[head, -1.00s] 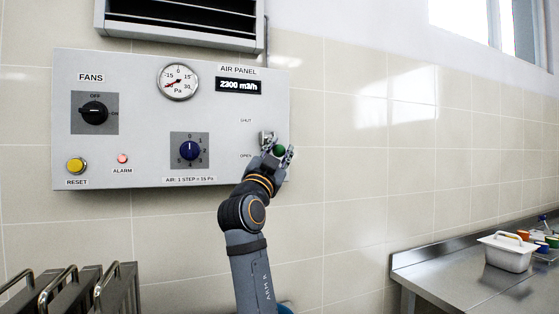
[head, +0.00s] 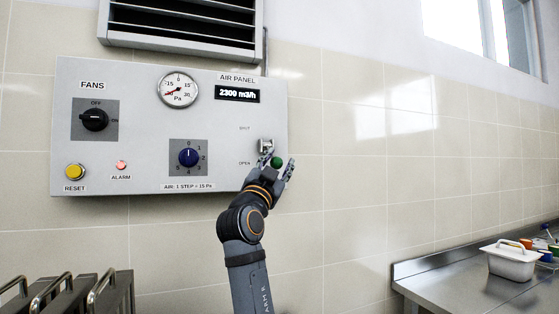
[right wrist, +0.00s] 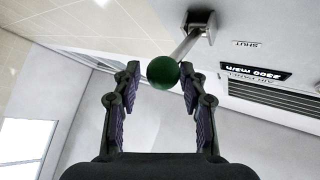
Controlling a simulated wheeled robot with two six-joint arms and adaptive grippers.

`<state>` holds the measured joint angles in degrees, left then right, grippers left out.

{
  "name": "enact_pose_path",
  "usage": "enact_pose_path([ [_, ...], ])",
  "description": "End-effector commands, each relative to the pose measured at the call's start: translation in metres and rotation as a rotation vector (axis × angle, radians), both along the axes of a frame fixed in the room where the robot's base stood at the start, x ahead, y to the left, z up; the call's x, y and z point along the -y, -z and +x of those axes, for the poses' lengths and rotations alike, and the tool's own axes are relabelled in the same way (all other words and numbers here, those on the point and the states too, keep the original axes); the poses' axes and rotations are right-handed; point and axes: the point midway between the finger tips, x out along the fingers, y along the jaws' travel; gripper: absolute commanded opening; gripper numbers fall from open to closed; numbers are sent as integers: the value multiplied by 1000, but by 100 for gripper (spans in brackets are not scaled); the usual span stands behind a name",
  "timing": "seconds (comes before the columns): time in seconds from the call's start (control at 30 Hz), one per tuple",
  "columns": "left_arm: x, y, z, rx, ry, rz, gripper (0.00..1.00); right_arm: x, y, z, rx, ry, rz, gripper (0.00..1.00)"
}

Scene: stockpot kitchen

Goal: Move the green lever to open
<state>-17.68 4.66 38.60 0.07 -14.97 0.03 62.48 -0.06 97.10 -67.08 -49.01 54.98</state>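The green lever is a green ball knob (head: 277,162) on a metal stem at the right side of the air panel (head: 140,140). The knob sits low, near the word OPEN and below SHUT. My right gripper (head: 277,164) is open, with a finger on each side of the knob. In the right wrist view the knob (right wrist: 163,71) lies between the open fingertips, with gaps visible, closer to the right finger. The stem runs up to its bracket (right wrist: 197,28). My left gripper does not show.
The panel also carries a FANS switch (head: 95,119), a gauge (head: 179,89), a blue knob (head: 188,157), a yellow RESET button (head: 75,172) and a lit alarm lamp (head: 121,165). A steel counter (head: 440,280) with a white container (head: 511,261) stands at right.

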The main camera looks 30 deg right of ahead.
Motion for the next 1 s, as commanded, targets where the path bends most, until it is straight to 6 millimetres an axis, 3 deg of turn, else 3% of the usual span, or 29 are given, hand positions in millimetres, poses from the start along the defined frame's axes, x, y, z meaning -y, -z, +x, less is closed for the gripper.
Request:
enact_pose_path([
  [0.03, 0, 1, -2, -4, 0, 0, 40, 0, 7, 6, -16, -5, 6, 54],
  [0.17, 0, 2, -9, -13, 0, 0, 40, 0, 5, 4, -11, -3, 3, 54],
  [0.33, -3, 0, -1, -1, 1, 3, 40, -2, 4, 2, -6, -4, 1, 54],
  [0.7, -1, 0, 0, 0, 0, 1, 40, -45, 40, -22, -15, -9, 6, 54],
  [1.0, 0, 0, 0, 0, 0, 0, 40, -53, 46, -28, -16, -4, 3, 54],
])
